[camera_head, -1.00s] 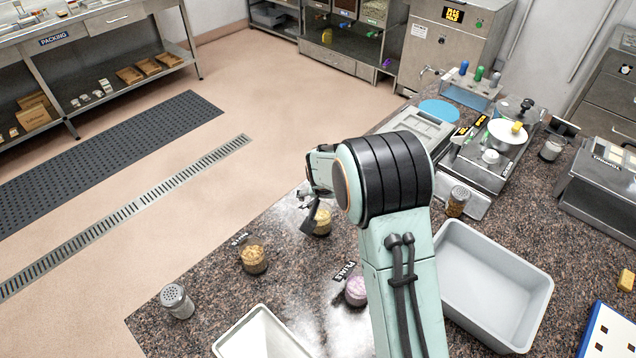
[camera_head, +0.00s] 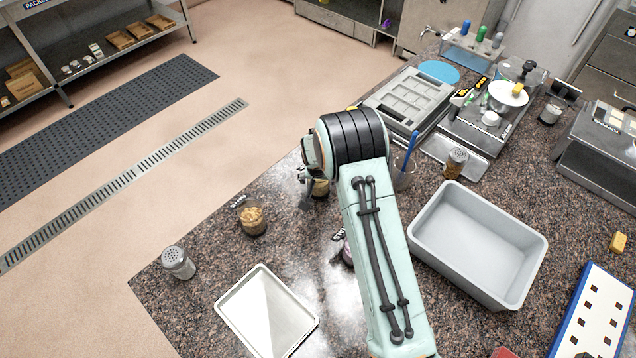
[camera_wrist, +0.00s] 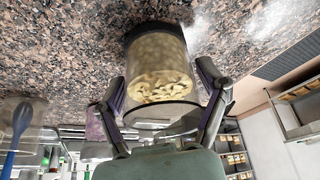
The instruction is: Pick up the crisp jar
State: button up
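A clear glass jar with pale yellow pieces, probably the crisp jar, stands on the speckled counter in the head view (camera_head: 320,188), partly hidden by my arm. In the wrist view the jar (camera_wrist: 160,72) fills the space between my fingers, its rim towards the camera. My gripper (camera_wrist: 160,82) has one finger on each side of it, with what look like narrow gaps. In the head view my gripper (camera_head: 307,192) is beside the jar, mostly hidden. Another jar with golden pieces (camera_head: 253,220) stands to the left.
A purple-pink jar (camera_head: 348,252) is mostly behind my arm. A shaker (camera_head: 178,263), a white tray (camera_head: 223,303) and a grey tub (camera_head: 418,232) are around. A beaker with a blue spoon (camera_head: 404,176) stands close to my arm's right.

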jog(key=c, duration=0.6)
